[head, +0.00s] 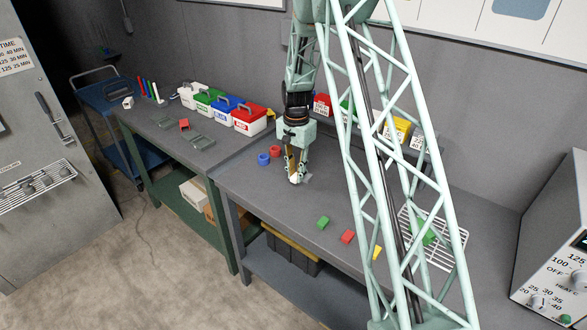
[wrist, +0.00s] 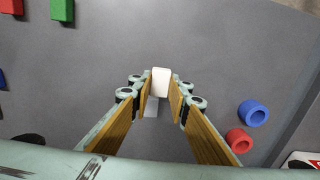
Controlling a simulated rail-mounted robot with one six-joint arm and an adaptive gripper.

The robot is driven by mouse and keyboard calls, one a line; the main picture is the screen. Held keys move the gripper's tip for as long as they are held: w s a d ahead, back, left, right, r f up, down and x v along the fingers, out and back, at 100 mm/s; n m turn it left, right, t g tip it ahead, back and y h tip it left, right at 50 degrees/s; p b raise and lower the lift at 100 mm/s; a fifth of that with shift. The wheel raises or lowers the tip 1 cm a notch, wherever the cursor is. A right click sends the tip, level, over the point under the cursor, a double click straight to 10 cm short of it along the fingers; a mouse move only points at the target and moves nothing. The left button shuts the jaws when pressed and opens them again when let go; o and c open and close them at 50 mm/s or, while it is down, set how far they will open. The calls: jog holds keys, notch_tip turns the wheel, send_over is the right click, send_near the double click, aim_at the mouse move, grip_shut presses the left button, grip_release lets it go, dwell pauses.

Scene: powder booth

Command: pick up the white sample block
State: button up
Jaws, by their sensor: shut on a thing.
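The white sample block (wrist: 160,82) is between the fingertips of my gripper (wrist: 162,92) in the wrist view. The gripper is shut on it, with a wood-toned finger pad on each side. In the head view my gripper (head: 296,176) points down at the grey table, and the block (head: 295,179) shows small and pale at its tips. A light grey patch lies on the table just below the block in the wrist view. I cannot tell whether the block touches the table.
A blue ring (head: 263,159) and a red ring (head: 275,151) lie left of the gripper. Green (head: 323,222), red (head: 348,236) and yellow (head: 377,253) blocks lie toward the front edge. A wire rack (head: 440,250) stands right. Lidded boxes (head: 250,119) line the left bench.

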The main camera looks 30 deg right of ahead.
jog(key=shift+s+a+r, duration=0.1)
jog(key=shift+s+a, duration=0.15)
jog(key=shift+s, duration=0.55)
jog(key=shift+s+a+r, duration=0.1)
jog(key=shift+s+a, duration=0.1)
jog(key=shift+s, duration=0.65)
jog(key=shift+s+a+r, duration=0.1)
jog(key=shift+s+a, duration=0.15)
jog(key=shift+s, duration=0.55)
jog(key=shift+f, duration=0.1)
